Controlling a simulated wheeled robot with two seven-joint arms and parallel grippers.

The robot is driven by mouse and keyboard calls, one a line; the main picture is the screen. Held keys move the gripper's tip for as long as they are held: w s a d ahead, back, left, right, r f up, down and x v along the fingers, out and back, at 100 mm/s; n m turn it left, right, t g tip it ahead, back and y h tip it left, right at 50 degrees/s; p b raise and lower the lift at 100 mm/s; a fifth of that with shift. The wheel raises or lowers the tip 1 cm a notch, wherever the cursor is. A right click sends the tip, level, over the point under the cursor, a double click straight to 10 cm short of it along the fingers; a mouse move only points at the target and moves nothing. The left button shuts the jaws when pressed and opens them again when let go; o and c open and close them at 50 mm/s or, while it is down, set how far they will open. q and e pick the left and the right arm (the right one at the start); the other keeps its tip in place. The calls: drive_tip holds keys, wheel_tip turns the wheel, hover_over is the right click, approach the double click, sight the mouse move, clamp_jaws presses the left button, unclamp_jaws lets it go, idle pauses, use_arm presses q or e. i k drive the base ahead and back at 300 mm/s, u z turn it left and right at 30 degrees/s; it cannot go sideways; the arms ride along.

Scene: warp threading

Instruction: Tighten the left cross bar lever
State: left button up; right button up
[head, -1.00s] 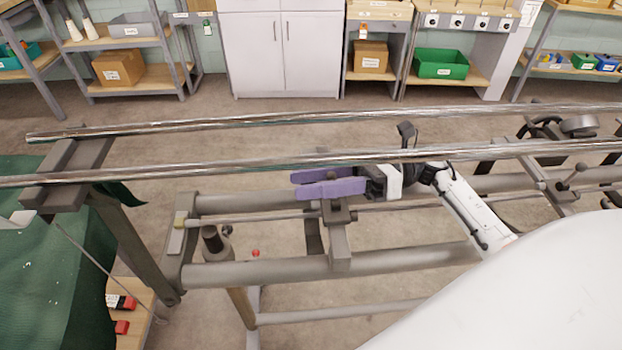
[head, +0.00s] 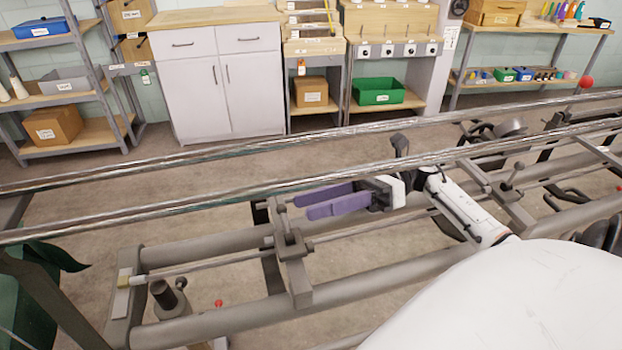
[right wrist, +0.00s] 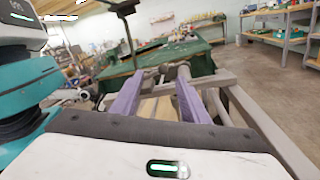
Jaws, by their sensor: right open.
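The left cross bar (head: 296,275) spans the two thick grey tubes of the frame. Its lever (head: 283,221) stands up from the clamp block on top, with a small knob at its upper end. My right gripper (head: 304,203) has purple fingers pointing left. It is open and empty, just right of the lever and apart from it. In the right wrist view the two fingers (right wrist: 157,97) are spread, with the cross bar's clamp area beyond their tips; the lever is too small there to make out surely. My left gripper is out of view.
Two long shiny rails (head: 240,200) run across above and behind the frame, close to my right gripper. A second cross bar with its own lever (head: 513,174) stands further right. A green-covered table (right wrist: 200,60) lies beyond in the wrist view. Cabinets (head: 225,85) and shelves line the wall.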

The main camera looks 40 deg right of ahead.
sight(519, 165)
drive_tip(key=k, duration=1)
